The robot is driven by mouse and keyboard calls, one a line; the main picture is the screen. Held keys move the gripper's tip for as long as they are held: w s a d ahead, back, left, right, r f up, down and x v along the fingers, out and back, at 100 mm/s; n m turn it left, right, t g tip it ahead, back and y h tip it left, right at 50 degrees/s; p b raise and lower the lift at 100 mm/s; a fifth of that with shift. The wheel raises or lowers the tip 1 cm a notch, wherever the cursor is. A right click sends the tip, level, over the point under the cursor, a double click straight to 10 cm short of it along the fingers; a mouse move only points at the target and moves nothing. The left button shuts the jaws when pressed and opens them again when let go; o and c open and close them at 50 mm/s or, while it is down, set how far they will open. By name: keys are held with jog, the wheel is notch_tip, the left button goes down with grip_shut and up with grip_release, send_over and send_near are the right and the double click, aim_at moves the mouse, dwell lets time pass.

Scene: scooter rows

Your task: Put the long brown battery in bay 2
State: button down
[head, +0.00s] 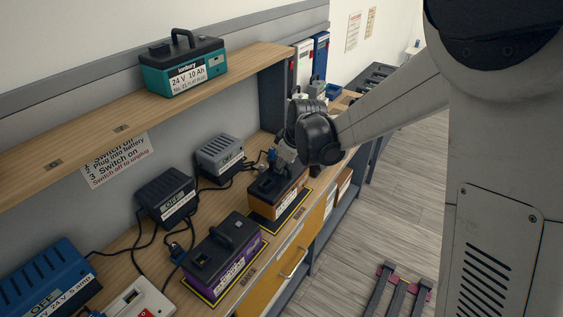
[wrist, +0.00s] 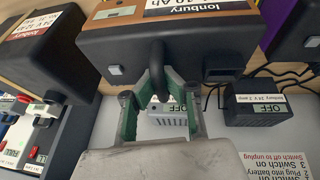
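A brown battery (head: 279,191) with a black top stands at a yellow-edged black mat (head: 291,216) on the bench in the head view. I cannot tell whether its base is touching the mat. In the wrist view the brown battery (wrist: 170,42) fills the upper middle, its black handle facing me. My gripper (wrist: 157,88) has its green-padded fingertips closed in on both sides of that handle. In the head view my gripper (head: 282,158) is at the battery's far end, partly hidden by my wrist.
A purple battery (head: 222,255) stands on the nearer mat. Chargers (head: 167,196) with cables line the wall side, including a grey one (head: 220,154). A teal battery (head: 183,66) sits on the shelf above. Another dark battery (wrist: 38,50) is close at left in the wrist view.

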aim_at(282, 174)
jog(key=shift+f, duration=1.9)
jog(key=c, duration=2.4)
grip_release()
jog(key=shift+f, duration=0.1)
jog(key=o, duration=0.5)
jog(key=v, duration=1.3)
jog(key=s+d+r+m+t+h, duration=0.1)
jog(key=s+d+r+m, duration=0.3)
jog(key=s, duration=0.3)
jog(key=s+d+r+m+t, duration=0.1)
jog(key=s+d+r+m, duration=0.1)
jog(key=s+d+r, duration=0.3)
jog(key=s+d+m, duration=0.1)
jog(key=s+d, duration=0.1)
jog(key=s, duration=0.2)
jog(key=s+d+f+m+t+h, duration=0.1)
jog(key=s+d+m, duration=0.1)
jog(key=s, duration=0.3)
jog(key=s+d+f+m, duration=0.1)
jog(key=s+d+m, duration=0.1)
jog(key=s, duration=0.3)
jog(key=shift+d+f+h, duration=0.15)
jog(key=shift+d+h, duration=0.25)
jog(key=shift+d, duration=0.2)
